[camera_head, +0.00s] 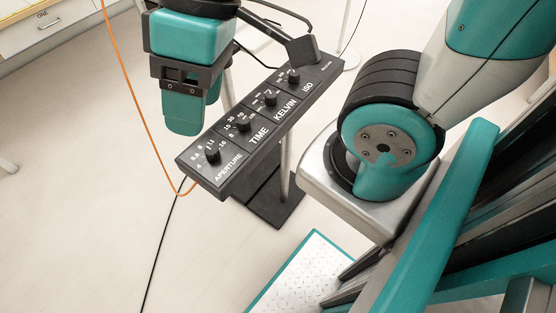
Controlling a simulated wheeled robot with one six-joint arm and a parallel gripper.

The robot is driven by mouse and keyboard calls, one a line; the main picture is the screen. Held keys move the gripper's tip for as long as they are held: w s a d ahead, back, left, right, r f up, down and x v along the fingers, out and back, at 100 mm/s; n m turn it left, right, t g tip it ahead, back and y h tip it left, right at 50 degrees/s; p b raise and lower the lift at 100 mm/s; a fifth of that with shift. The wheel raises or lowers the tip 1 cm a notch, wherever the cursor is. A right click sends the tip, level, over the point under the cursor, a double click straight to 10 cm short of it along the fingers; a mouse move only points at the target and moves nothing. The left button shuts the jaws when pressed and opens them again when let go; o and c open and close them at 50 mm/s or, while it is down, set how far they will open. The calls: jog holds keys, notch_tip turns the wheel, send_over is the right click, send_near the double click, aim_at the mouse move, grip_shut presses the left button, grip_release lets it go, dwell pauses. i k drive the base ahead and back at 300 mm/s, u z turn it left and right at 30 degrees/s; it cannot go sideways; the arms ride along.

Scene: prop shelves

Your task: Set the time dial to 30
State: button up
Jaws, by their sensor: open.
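A dark control panel (205,178) on a stand carries a row of black knobs with white labels and numbers. The time dial (243,124) is second from the near left end, above the word TIME. Numbers around it are small; I cannot tell which one it points to. The aperture dial (212,155) is on its near side, and the kelvin dial (270,99) and ISO dial (294,76) are farther along. My gripper (196,112), teal and black, is open and points down to the left of the panel in the picture. No contact with the time dial shows.
An orange cable (133,92) and a black cable (161,245) hang at the left. A white drawer unit (40,24) stands at the back left. The floor at the left is mostly clear.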

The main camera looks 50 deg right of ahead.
aim_at(243, 122)
jog(key=u, duration=2.45)
jog(key=k, duration=0.55)
jog(key=z, duration=2.3)
